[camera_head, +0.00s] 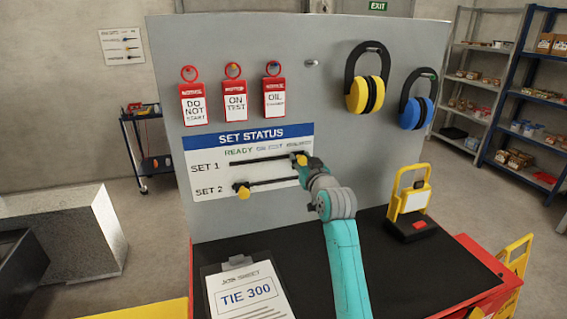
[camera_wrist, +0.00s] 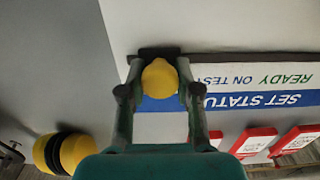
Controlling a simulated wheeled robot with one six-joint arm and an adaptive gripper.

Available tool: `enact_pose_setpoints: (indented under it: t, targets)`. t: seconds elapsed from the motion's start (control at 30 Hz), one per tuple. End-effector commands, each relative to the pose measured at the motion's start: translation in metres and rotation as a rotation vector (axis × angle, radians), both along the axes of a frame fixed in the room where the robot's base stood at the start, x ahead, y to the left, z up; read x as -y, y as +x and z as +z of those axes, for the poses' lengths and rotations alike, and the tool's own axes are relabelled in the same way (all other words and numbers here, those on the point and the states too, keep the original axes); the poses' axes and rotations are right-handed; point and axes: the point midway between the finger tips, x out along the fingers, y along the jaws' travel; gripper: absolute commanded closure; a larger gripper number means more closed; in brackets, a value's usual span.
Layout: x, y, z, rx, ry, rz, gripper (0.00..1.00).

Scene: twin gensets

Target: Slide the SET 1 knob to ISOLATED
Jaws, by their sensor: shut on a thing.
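The SET STATUS board (camera_head: 210,178) has two horizontal slots under a row of small headings. The yellow SET 1 knob (camera_head: 299,158) is at the right end of the upper slot, under the rightmost heading, which is hard to read. My gripper (camera_head: 303,166) is at this knob and partly covers it. In the wrist view, which shows the board upside down, my gripper (camera_wrist: 157,88) has its two fingers around the round yellow knob (camera_wrist: 159,77), shut on it. The slot runs away to the right there. The SET 2 knob (camera_head: 242,191) sits near the left end of the lower slot.
Red tags (camera_head: 192,104) hang above the board, and yellow and blue ear defenders (camera_head: 369,94) hang to its right. Below are a clipboard (camera_head: 245,291) and a yellow device (camera_head: 411,201) on the black bench top (camera_head: 440,265).

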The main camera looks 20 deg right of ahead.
Motion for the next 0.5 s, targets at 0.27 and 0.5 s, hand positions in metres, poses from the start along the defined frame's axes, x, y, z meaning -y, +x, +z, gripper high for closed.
enact_pose_setpoints:
  t: [0.27,0.5]
  targets:
    - [0.0119,0.0001,-0.0002,0.0,0.0,-0.001,1.0]
    - [0.0126,0.0,0.0,0.0,-0.001,-0.002,0.42]
